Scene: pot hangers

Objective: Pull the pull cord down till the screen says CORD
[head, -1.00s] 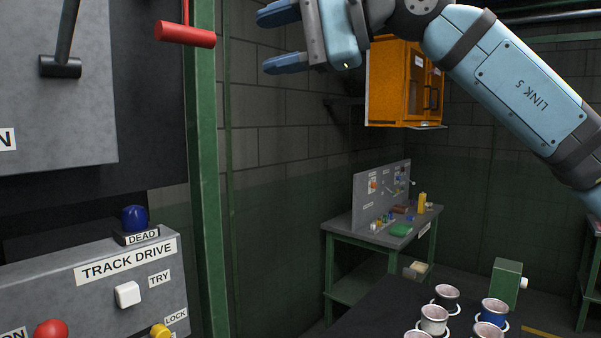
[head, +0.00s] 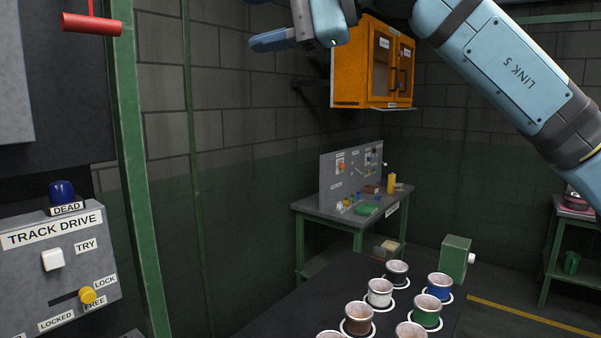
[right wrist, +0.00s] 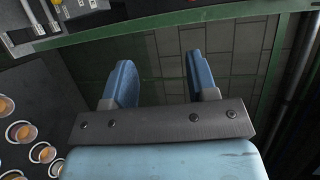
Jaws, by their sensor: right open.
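The pull cord's red handle (head: 92,24) hangs at the top left of the head view, in front of a dark panel, with a bit of thin cord above it. My right gripper (right wrist: 158,75) is open and empty in the right wrist view, with only wall between its blue fingers. In the head view one blue finger (head: 270,40) shows at the top, to the right of the red handle and apart from it; the other finger is cut off. The handle does not show in the right wrist view. My left gripper and the screen are out of view.
A green post (head: 142,180) stands just right of the handle. The TRACK DRIVE box (head: 30,262) is at the lower left. An orange cabinet (head: 350,62) hangs on the back wall. Several cups stand on a dark surface (head: 285,305) at the bottom.

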